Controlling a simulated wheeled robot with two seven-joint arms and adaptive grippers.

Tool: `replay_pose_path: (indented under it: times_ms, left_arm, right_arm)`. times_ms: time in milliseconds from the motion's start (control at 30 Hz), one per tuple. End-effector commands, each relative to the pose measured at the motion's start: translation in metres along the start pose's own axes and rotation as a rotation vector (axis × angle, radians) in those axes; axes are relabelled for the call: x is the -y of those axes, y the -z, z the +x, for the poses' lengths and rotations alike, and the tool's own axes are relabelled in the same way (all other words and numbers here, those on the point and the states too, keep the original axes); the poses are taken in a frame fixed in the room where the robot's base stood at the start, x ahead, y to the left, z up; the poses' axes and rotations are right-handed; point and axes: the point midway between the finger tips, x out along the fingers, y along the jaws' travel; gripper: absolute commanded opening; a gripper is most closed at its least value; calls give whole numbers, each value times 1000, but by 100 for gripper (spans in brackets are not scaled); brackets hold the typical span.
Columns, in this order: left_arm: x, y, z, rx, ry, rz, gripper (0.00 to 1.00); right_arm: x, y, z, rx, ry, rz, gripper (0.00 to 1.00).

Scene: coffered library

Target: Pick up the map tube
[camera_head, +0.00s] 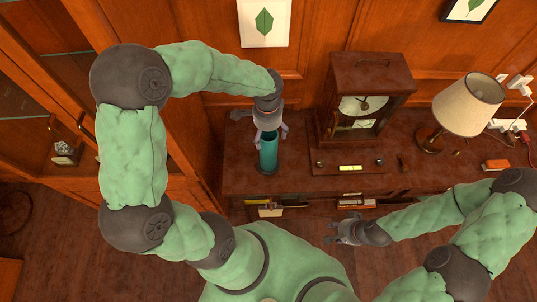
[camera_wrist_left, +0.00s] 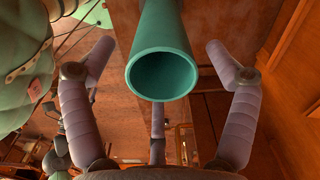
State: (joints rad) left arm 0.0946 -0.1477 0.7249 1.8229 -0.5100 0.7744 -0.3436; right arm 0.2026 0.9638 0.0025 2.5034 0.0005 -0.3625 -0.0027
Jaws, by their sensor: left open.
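The map tube (camera_head: 268,152) is a teal hollow cylinder at the left end of the wooden cabinet top, seemingly upright. My left gripper (camera_head: 270,131) is over its upper end and is open. In the left wrist view, the tube's round open end (camera_wrist_left: 162,74) faces the camera between my spread left fingers (camera_wrist_left: 160,52), with visible gaps to the fingers on either side. The tube's far end is out of that view. My right gripper (camera_head: 338,230) is in front of the cabinet, apart from the tube; its fingers are too small to judge.
A wooden clock (camera_head: 366,88) stands right of the tube, with a spirit level (camera_head: 349,168) before it. A lamp (camera_head: 468,104) and an orange box (camera_head: 496,165) are farther right. A glass-doored case (camera_head: 50,75) stands left. The panelled wall is close behind.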

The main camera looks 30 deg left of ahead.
Motion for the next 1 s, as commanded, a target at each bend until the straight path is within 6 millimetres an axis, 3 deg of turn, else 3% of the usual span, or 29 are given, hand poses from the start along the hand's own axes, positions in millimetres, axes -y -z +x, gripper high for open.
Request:
replay_pose_path:
  times_ms: [300, 567, 867, 1000]
  left_arm:
    - [0, 2, 42, 2, -2, 0, 87]
    - [1, 3, 46, 0, 0, 0, 87]
    - [0, 3, 46, 0, 0, 0, 5]
    - [0, 3, 45, 0, 0, 0, 1]
  right_arm:
    - [-2, 0, 7, 0, 0, 0, 40]
    - [-2, 0, 6, 0, 0, 0, 40]
    - [-2, 0, 6, 0, 0, 0, 40]
    - [-2, 0, 6, 0, 0, 0, 40]
